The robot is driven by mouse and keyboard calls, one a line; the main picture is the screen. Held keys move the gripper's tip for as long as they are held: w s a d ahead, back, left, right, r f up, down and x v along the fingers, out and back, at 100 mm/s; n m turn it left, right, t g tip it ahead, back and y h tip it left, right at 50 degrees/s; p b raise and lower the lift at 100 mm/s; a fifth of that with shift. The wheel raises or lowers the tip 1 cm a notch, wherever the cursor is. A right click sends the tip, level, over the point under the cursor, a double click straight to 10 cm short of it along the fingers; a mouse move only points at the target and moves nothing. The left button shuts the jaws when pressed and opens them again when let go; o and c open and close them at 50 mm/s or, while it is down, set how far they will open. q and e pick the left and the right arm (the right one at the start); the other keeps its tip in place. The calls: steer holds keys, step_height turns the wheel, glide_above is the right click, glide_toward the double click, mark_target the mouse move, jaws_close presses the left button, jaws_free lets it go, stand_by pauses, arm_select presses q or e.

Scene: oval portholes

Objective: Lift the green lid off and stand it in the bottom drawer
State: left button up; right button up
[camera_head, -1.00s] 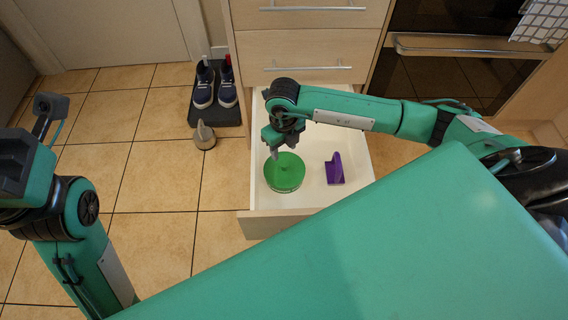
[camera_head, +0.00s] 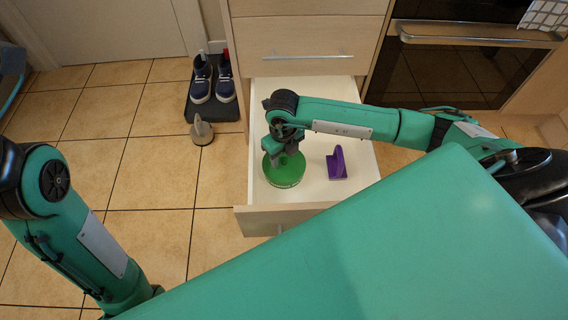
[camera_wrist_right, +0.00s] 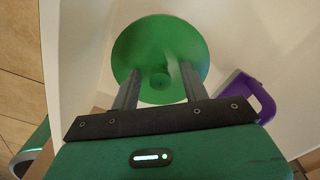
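The green lid (camera_head: 284,172) is round, with a small knob (camera_wrist_right: 160,80) in its middle. It sits in the open bottom drawer (camera_head: 322,192), at the left side of the drawer floor. Its side shows as a green band; I cannot tell what is under it. My right gripper (camera_head: 284,152) is over the lid and hides its far part in the head view. In the right wrist view its two fingers (camera_wrist_right: 160,92) are apart, one on each side of the knob, with gaps to it. My left gripper is out of view; only the left arm shows.
A purple object (camera_head: 337,163) with an upright part stands in the drawer, right of the lid. A grey pointed object (camera_head: 201,131) stands on the tiles left of the drawer. Dark shoes (camera_head: 212,84) lie on a mat behind it.

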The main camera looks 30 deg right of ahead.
jaws_close()
